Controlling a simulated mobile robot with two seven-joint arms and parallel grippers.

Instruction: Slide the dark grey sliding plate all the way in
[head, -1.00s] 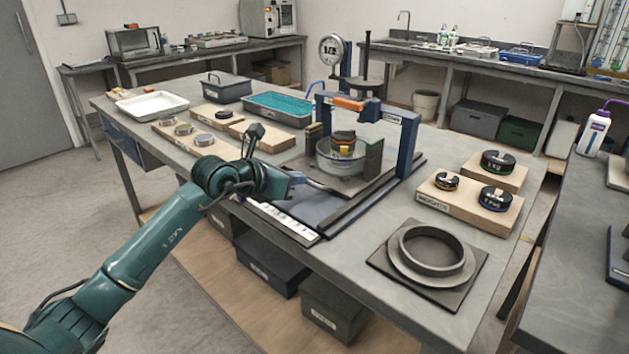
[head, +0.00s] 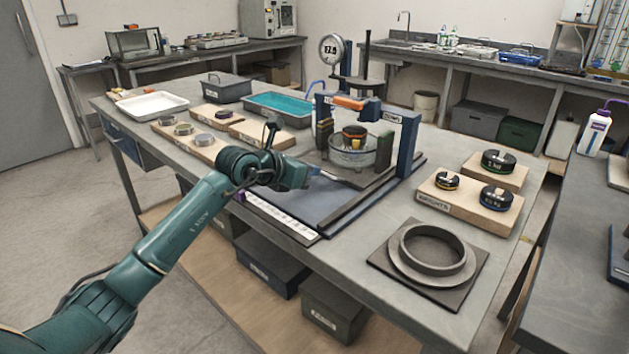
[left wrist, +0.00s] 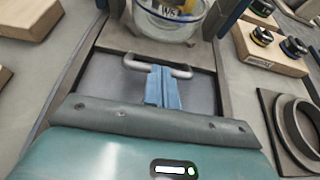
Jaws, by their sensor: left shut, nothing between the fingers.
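The dark grey sliding plate (head: 375,182) lies in the rails of the blue frame (head: 408,150) on the table, with a clear round dish (head: 352,160) holding dark weights on it. Its near edge and pale bar handle (left wrist: 183,73) show in the left wrist view. My left gripper (head: 316,173) is at the plate's near side, shut and empty. In the left wrist view its blue fingertips (left wrist: 160,72) are at the middle of the handle and cover part of it; they appear to touch it. My right gripper is not in view.
A bare blue-grey bed (head: 290,203) and a white scale strip (head: 275,217) lie on the near side of the plate. Wooden blocks with weights (head: 470,200) and a ring on a square base (head: 432,254) stand to the right. A teal-filled tray (head: 278,107) stands behind.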

